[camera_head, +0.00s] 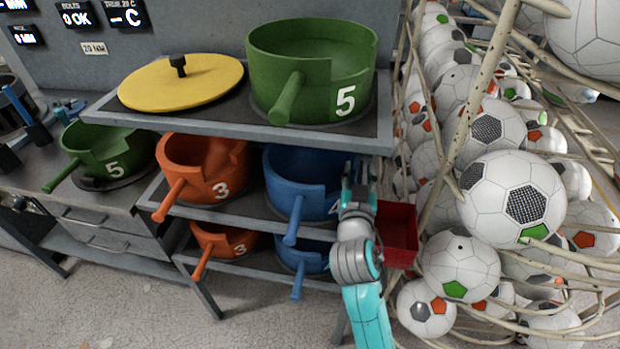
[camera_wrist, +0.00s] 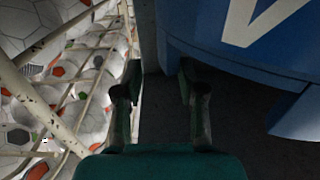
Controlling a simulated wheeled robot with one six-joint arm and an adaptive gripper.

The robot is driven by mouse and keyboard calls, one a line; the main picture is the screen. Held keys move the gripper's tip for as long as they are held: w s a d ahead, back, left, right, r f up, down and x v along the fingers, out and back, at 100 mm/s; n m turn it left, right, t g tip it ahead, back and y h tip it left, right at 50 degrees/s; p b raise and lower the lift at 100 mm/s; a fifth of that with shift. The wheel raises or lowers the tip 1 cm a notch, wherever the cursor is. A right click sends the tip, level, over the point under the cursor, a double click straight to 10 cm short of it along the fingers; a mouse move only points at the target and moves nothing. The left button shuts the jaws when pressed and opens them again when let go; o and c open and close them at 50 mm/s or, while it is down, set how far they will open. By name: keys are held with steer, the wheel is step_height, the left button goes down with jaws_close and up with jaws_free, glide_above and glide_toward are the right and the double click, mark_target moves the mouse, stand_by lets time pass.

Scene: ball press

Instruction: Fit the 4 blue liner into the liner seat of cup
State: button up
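A blue round vessel with a handle and a notched rim (camera_head: 285,170) stands on the middle shelf, with a white mark, seemingly a 4, partly hidden by my gripper. A second blue vessel (camera_head: 300,258) sits on the lower shelf, partly covered by my arm. I cannot tell which is the liner and which the cup; no liner seat is visible. My gripper (camera_head: 357,180) is at the right side of the middle-shelf vessel. In the wrist view my gripper (camera_wrist: 158,78) is open with nothing between its fingers, and a blue wall (camera_wrist: 240,55) with a white mark is close at right.
Orange vessels marked 3 (camera_head: 205,160) stand left of the blue ones. A green vessel marked 5 (camera_head: 312,70) and a yellow lid (camera_head: 180,82) are on the top shelf. A red bin (camera_head: 398,232) and a ball cage (camera_head: 468,105) are close on my gripper's right.

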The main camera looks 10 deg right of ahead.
mark_target(356, 159)
steer(key=x, duration=0.5)
steer(key=shift+w+a+f, duration=0.1)
steer(key=shift+a+f, duration=0.1)
steer(key=shift+a, duration=0.15)
jaws_close()
